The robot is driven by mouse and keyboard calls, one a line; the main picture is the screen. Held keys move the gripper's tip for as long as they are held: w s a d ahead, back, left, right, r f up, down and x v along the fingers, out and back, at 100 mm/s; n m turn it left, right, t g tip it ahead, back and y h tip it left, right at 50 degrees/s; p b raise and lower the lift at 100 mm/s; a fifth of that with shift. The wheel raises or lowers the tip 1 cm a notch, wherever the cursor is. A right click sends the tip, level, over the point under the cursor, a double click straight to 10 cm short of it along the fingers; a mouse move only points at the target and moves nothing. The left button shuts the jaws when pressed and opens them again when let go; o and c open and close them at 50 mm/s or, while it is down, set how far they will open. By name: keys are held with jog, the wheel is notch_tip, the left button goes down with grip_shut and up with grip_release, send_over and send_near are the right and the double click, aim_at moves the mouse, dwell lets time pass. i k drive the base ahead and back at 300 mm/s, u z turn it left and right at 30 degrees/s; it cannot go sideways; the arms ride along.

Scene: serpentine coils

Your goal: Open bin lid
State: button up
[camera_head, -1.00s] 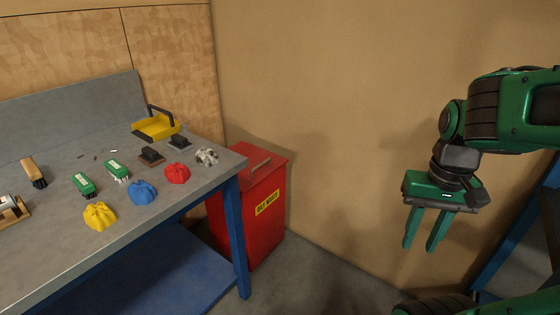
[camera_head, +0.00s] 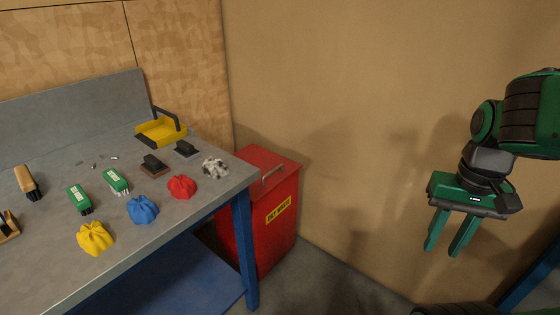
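The red bin (camera_head: 268,222) stands on the floor in the corner, just right of the workbench, with a yellow label on its front. Its red lid (camera_head: 262,163) is shut and has a grey bar handle (camera_head: 272,176) on top. The workbench hides part of the bin's left side. My green gripper (camera_head: 447,250) hangs at the right with its fingers pointing down. It is open and empty, well apart from the bin.
The grey workbench (camera_head: 50,270) on blue legs fills the left. It holds yellow (camera_head: 95,238), blue (camera_head: 143,209) and red (camera_head: 182,187) cloths, brushes and a yellow dustpan (camera_head: 161,131). Bare wall and open room lie between bin and gripper.

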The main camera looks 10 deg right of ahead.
aim_at(275, 169)
jog(key=u, duration=0.05)
jog(key=i, duration=1.35)
